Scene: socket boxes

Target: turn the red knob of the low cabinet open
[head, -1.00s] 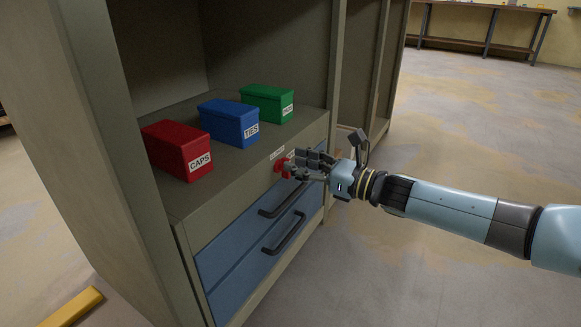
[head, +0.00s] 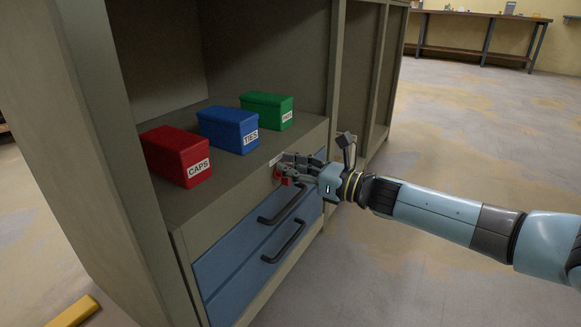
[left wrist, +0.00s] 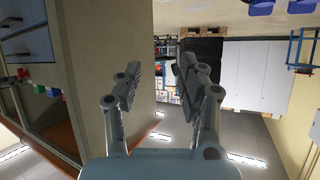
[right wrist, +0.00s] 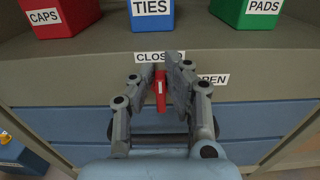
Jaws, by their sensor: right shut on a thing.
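The red knob (head: 284,176) sits on the upper front rail of the low cabinet (head: 221,217), above two blue drawers. My right gripper (head: 287,166) is shut on the knob and partly hides it. In the right wrist view the knob (right wrist: 160,90) is a narrow upright red bar between the fingertips (right wrist: 161,75). It points toward the partly covered CLOSED label (right wrist: 152,56); the OPEN label (right wrist: 213,79) is at its right. My left gripper (left wrist: 155,75) shows only in the left wrist view. Its fingers are apart with nothing between them.
A red CAPS box (head: 177,157), a blue TIES box (head: 228,130) and a green PADS box (head: 267,110) stand on the cabinet top. Dark drawer handles (head: 284,242) stick out below the knob. The floor at right is clear.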

